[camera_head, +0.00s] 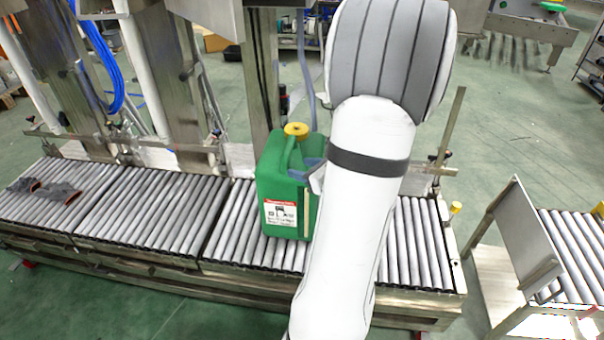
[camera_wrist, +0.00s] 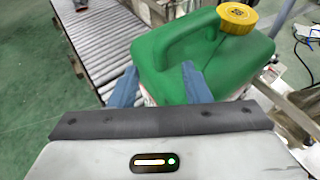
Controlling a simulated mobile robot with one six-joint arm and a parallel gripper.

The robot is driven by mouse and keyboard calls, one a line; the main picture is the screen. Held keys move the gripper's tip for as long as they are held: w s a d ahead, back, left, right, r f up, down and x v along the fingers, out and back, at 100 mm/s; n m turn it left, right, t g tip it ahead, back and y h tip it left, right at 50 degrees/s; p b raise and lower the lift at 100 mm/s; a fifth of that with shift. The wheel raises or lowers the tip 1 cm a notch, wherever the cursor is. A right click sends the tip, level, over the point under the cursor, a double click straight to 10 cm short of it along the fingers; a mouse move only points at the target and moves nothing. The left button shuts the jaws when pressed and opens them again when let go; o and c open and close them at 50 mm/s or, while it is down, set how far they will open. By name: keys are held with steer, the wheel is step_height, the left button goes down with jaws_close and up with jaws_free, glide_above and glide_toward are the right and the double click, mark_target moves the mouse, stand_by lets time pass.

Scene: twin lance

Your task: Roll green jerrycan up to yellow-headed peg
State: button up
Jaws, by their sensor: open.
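The green jerrycan (camera_head: 279,182) with a yellow cap stands upright on the roller conveyor (camera_head: 165,215), right of its middle. It also shows in the wrist view (camera_wrist: 215,65), just ahead of my fingers. The yellow-headed peg (camera_head: 455,208) stands at the right end of the conveyor, right of the jerrycan. My gripper (camera_wrist: 160,85) is open, its two blue fingers apart at the near side of the jerrycan. I cannot tell whether they touch it. In the head view my arm hides most of the gripper and part of the rollers between jerrycan and peg.
Dark grey pieces (camera_head: 58,192) lie on the conveyor's left end. Steel posts and a guide rail (camera_head: 170,147) run along its back. A separate roller section with an upright metal plate (camera_head: 523,240) stands at the right, across a gap.

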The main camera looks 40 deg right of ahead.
mark_target(288, 164)
steer(key=b+x, duration=0.1)
steer(key=x, duration=0.6)
steer(key=shift+w+a+f+b, duration=0.1)
steer(key=shift+w+b, duration=0.05)
steer(key=shift+b, duration=0.25)
steer(key=shift+c, duration=0.3)
jaws_close()
stand_by(0.7)
